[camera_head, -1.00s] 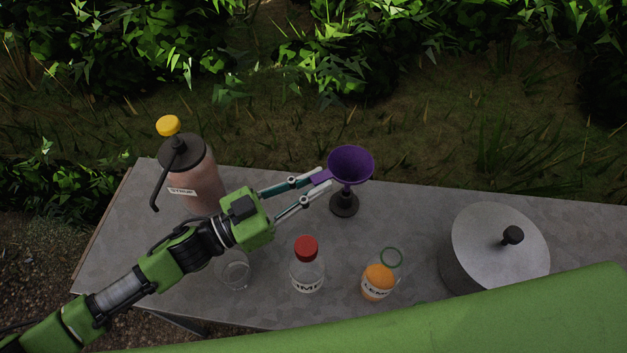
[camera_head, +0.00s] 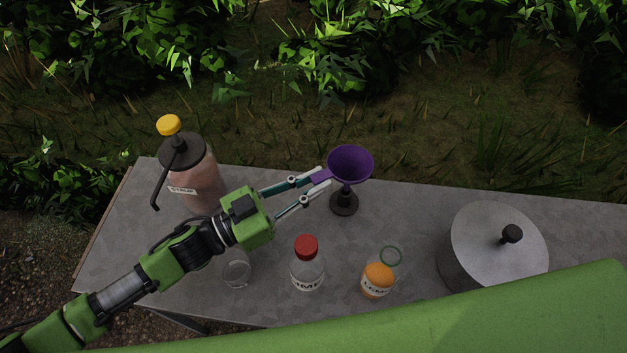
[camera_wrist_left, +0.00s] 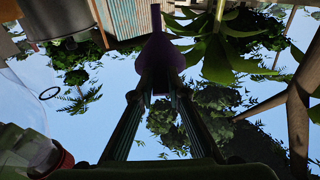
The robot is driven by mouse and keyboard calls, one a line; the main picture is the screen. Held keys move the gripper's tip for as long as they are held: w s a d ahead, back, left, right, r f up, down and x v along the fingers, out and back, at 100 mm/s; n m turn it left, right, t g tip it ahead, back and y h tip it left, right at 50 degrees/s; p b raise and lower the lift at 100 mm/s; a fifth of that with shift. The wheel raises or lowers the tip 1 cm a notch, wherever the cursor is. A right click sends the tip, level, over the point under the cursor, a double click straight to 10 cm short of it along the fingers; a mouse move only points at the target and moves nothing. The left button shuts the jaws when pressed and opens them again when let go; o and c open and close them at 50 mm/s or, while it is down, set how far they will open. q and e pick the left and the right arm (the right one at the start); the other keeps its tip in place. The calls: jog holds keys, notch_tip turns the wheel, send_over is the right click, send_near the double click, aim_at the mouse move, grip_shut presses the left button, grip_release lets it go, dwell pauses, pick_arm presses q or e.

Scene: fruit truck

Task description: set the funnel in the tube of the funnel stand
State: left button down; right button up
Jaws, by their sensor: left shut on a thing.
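The purple funnel (camera_head: 351,163) has its wide mouth facing up, over the small dark round funnel stand (camera_head: 344,205) near the table's back edge. My left gripper (camera_head: 324,182) comes from the left and is shut on the funnel's side tab. The funnel also shows in the left wrist view (camera_wrist_left: 160,54), between the fingertips. The funnel's cone hides part of the stand's tube, so I cannot tell whether the spout is inside it. My right gripper is not in view.
A pink syrup dispenser (camera_head: 196,180) stands at the back left. A clear glass (camera_head: 236,269), a red-capped bottle (camera_head: 307,268) and an orange-filled jar (camera_head: 377,281) stand in front. A grey lidded pot (camera_head: 485,250) is at right. The table (camera_head: 410,215) between stand and pot is clear.

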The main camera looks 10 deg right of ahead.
pick_arm(q)
jog(key=shift+f+b, duration=0.5)
jog(key=shift+f, duration=0.35)
jog(key=shift+f, duration=0.2)
